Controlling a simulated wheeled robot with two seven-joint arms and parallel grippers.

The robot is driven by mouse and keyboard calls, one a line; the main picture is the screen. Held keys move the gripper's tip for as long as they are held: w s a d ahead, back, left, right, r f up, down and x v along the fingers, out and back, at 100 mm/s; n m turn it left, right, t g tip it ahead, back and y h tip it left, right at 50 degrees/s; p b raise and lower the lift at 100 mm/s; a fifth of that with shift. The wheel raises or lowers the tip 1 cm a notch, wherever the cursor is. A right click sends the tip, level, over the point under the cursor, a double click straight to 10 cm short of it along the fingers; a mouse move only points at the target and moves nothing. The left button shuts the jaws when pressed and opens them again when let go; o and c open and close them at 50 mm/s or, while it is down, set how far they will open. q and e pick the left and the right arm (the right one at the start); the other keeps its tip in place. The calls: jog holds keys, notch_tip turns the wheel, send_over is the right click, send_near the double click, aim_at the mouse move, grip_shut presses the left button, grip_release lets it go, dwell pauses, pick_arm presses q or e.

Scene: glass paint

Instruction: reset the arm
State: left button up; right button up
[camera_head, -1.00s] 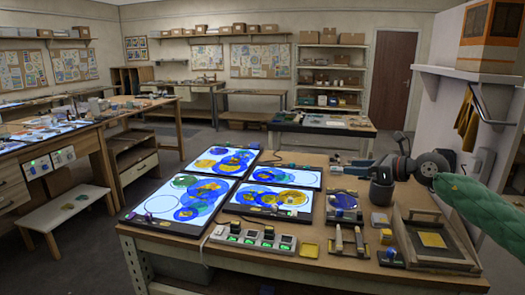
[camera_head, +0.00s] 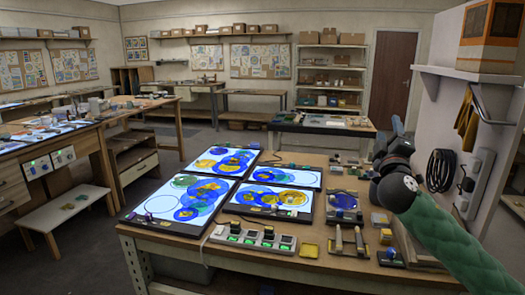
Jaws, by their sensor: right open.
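My right arm, in a green sleeve, comes in from the lower right. My right gripper (camera_head: 397,128) points up and away above the right end of the workbench (camera_head: 300,262), clear of the bench top. It is open and I see nothing between its fingers. The arm hides most of the wooden tray (camera_head: 418,259) and what stands behind it. My left gripper is not in view.
Several lit panels with coloured glass circles (camera_head: 283,176) cover the bench's left and middle. A power strip (camera_head: 252,239) lies along the front. Small tools stand near the right end. A wall with a shelf (camera_head: 460,73) and a coiled cable (camera_head: 441,170) rises close on the right.

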jog(key=s+a+f+m+g+y, duration=0.15)
jog(key=s+f+g, duration=0.3)
jog(key=f, duration=0.65)
jog(key=s+a+f+m+g, duration=0.3)
jog(key=s+f+g, duration=0.15)
jog(key=f, duration=0.75)
jog(key=s+a+f+m+g+y, duration=0.1)
jog(key=s+a+f+m+g, duration=0.25)
jog(key=f, duration=0.75)
jog(key=s+a+f+g+y, duration=0.1)
jog(key=s+a+f+g, duration=0.2)
jog(key=s+f, duration=0.6)
jog(key=s+a+f+g+y, duration=0.2)
jog(key=s+f, duration=0.7)
jog(key=s, duration=0.5)
jog(key=s+a+f+m+g+y, duration=0.1)
jog(key=s+a+f+g, duration=0.2)
jog(key=s+f, duration=0.6)
jog(key=s+a, duration=0.1)
jog(key=s, duration=0.2)
jog(key=shift+s+a+f+g, duration=0.2)
jog(key=shift+s+a+g, duration=0.05)
jog(key=shift+s+g, duration=0.1)
